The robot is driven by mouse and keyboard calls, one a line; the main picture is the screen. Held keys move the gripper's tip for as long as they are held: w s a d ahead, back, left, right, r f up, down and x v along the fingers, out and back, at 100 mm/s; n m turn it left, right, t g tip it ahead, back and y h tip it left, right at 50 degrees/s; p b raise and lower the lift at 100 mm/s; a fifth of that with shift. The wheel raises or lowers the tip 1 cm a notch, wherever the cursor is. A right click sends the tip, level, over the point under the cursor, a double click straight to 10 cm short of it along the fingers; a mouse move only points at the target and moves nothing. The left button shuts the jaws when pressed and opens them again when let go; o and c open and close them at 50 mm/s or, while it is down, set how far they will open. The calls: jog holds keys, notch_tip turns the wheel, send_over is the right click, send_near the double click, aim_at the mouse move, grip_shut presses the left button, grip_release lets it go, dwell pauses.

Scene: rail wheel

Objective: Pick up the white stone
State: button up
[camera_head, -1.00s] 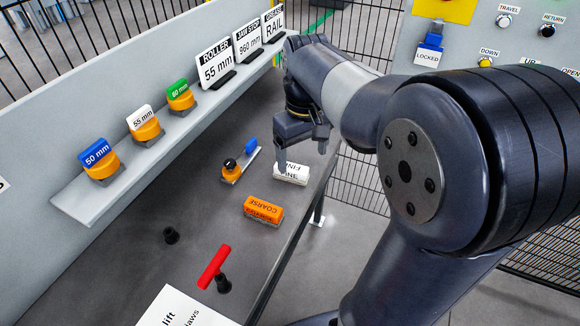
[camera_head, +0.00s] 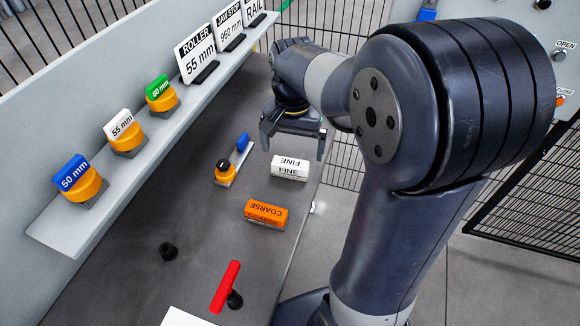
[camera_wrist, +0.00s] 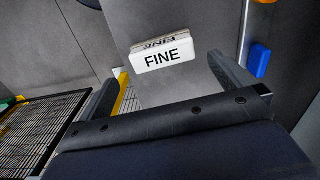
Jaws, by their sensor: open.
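The white stone (camera_head: 289,168) is a small block marked FINE. It lies on the grey bench near its right edge in the head view. In the wrist view the white stone (camera_wrist: 164,54) lies beyond the fingers, between their two lines. My gripper (camera_head: 293,150) is open and empty, apart from the stone. In the head view its fingers hang just behind and above the stone. In the wrist view my gripper (camera_wrist: 160,85) shows a finger at each side. No part of the stone is hidden by the fingers.
An orange block marked COARSE (camera_head: 265,213) lies nearer on the bench. A shelf (camera_head: 60,222) holds labelled rollers. Wire fencing (camera_head: 345,150) stands behind.

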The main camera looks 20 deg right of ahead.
aim_at(290, 162)
jog(key=f, duration=0.5)
jog(key=shift+s+a+f, duration=0.1)
jog(key=shift+a+f, duration=0.1)
jog(key=shift+a, duration=0.1)
jog(key=c, duration=1)
